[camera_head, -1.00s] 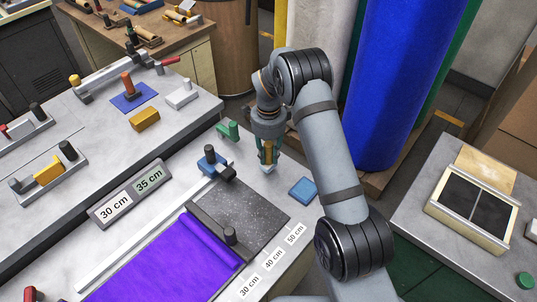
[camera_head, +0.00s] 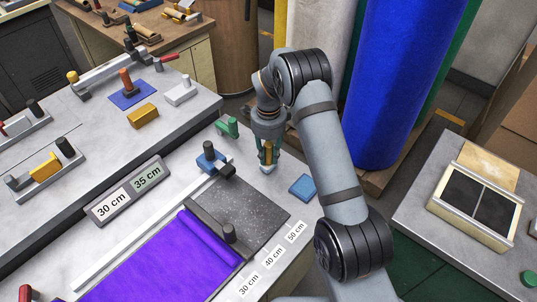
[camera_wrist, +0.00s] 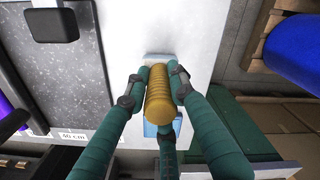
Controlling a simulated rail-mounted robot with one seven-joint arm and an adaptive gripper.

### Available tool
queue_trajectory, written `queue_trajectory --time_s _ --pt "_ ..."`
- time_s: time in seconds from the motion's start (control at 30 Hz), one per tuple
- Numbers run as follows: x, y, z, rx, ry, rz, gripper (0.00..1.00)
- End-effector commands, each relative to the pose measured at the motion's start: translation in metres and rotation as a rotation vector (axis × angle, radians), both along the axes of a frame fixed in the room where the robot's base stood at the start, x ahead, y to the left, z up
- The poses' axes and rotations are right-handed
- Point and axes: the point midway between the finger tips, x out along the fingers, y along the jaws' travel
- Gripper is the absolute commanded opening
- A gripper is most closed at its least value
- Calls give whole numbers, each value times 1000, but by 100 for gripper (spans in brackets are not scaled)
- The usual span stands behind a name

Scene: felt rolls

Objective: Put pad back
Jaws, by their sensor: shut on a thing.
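My gripper (camera_head: 267,158) is shut on a yellow ribbed handle (camera_wrist: 160,98), with its green fingers around it in the wrist view. A pale blue-grey base (camera_wrist: 158,57) shows past the handle's far end; this looks like the pad. In the head view its pale lower end (camera_head: 267,169) is at or just above the grey table; I cannot tell if they touch. A flat blue square (camera_head: 303,187) lies on the table to the right and nearer. In the wrist view it appears partly hidden behind the handle and fingers (camera_wrist: 151,130).
A dark speckled mat (camera_head: 255,207) with a black bar (camera_head: 207,220) and purple felt (camera_head: 165,265) lies left. A blue clamp (camera_head: 209,160) and a green piece (camera_head: 228,126) are nearby. A tall blue roll (camera_head: 400,80) stands behind. A framed black tray (camera_head: 430,206) is right.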

Motion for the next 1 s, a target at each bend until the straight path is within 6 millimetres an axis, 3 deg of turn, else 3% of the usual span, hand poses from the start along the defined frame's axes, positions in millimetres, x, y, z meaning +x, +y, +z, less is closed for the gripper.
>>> queue_trajectory --time_s 0.33,0.37,0.4,0.7,1.0 --pt "0 0 -6 0 -1 0 0" --pt "0 0 -5 0 -1 0 24" --pt "0 0 -5 0 -1 0 27" --pt "0 0 -5 0 0 0 44" --pt "0 0 -5 0 0 0 45"
